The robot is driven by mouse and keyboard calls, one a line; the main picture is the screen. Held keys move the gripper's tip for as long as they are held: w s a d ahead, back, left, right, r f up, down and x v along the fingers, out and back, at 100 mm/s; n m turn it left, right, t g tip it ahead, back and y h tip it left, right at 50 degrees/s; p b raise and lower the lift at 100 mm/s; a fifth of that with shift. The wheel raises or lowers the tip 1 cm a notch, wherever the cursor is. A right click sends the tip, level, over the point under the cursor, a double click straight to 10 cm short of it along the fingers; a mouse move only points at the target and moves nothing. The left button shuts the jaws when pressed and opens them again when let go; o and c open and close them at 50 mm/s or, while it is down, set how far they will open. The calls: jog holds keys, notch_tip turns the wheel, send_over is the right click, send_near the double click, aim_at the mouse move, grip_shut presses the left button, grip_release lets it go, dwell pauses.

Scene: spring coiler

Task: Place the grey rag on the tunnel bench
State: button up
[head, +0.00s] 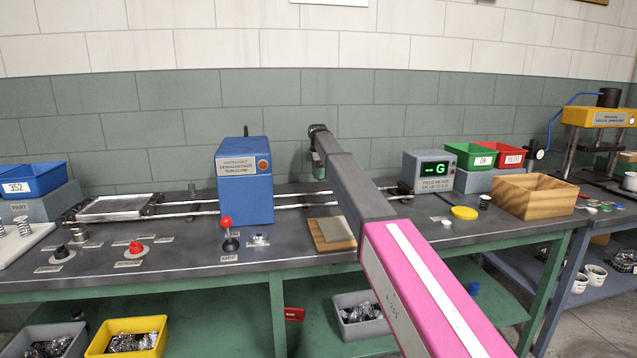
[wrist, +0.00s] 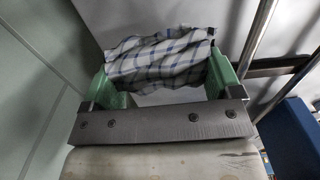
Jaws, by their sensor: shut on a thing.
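My gripper (wrist: 163,82) is shut on a checked cloth (wrist: 160,52), whitish grey with blue lines, bunched between its green fingers in the wrist view. It is the only rag I see held, and it is not plain grey. In the head view my gripper (head: 318,168) is at the back of the tunnel bench (head: 185,262), just right of the blue demagnetiser tunnel (head: 246,185). There my arm mostly hides it, and the cloth cannot be made out. I cannot tell whether the cloth touches the bench.
Rails (head: 290,203) run through the tunnel, with a tray (head: 115,207) at left. A clipboard-like board (head: 321,240) lies at the front middle. Some bare top shows left of the tunnel.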

aim_at(320, 188)
jog(key=shift+w+d+f, duration=0.2)
jog(key=shift+d+f, duration=0.1)
jog(key=shift+d, duration=0.1)
jog(key=shift+f, duration=1.95)
jog(key=o, duration=0.7)
jog(key=shift+f, duration=0.1)
notch_tip(320, 188, up, 12)
jog(key=shift+r, duration=0.15)
